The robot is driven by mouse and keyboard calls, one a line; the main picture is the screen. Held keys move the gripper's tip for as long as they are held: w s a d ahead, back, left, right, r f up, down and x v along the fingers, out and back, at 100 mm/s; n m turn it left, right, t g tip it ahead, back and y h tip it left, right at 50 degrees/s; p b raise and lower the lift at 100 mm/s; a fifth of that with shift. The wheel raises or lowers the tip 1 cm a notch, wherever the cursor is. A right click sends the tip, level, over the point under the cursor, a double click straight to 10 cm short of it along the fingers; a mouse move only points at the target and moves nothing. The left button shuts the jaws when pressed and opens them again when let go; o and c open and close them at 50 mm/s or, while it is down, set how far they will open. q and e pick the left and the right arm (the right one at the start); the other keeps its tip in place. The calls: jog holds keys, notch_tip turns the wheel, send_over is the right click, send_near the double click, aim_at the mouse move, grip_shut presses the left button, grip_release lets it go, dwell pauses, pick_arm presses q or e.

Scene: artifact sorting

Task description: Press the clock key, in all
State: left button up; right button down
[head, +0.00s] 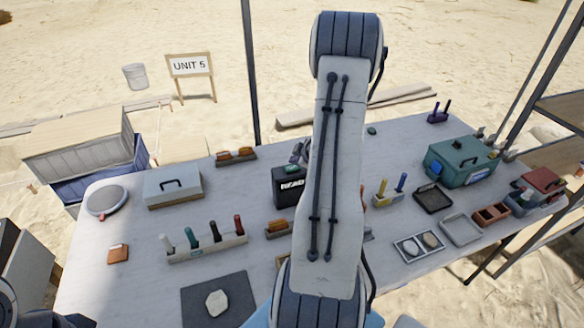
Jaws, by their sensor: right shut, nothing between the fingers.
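No clock key can be picked out for certain. A black box with white lettering (290,185) stands near the middle of the table, its right side hidden behind my right arm. My right arm fills the centre of the head view. A small part of my right gripper (298,153) shows left of the arm, just above the black box's top; it is shut and empty. Whether it touches the box cannot be told. My left gripper is not clearly in view.
The table (85,265) holds a grey case (173,186), a rack of coloured-handled tools (207,247), a dark mat (243,308) with a pale stone (217,302), a round dish (106,200), a green toolbox (460,160) and several trays. Shelving stands at right.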

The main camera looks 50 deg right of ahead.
aim_at(295, 169)
jog(key=shift+f, duration=0.1)
dwell(0.5)
jog(key=shift+f+b, duration=0.3)
jog(key=shift+f, duration=0.05)
jog(key=shift+f+b, duration=0.3)
jog(key=shift+f, duration=0.05)
dwell(0.5)
jog(key=shift+r, duration=0.15)
jog(key=shift+r+p, duration=0.65)
jog(key=shift+p, duration=0.15)
notch_tip(295, 169, up, 5)
jog(key=p, duration=0.5)
jog(key=shift+r, duration=0.1)
dwell(0.6)
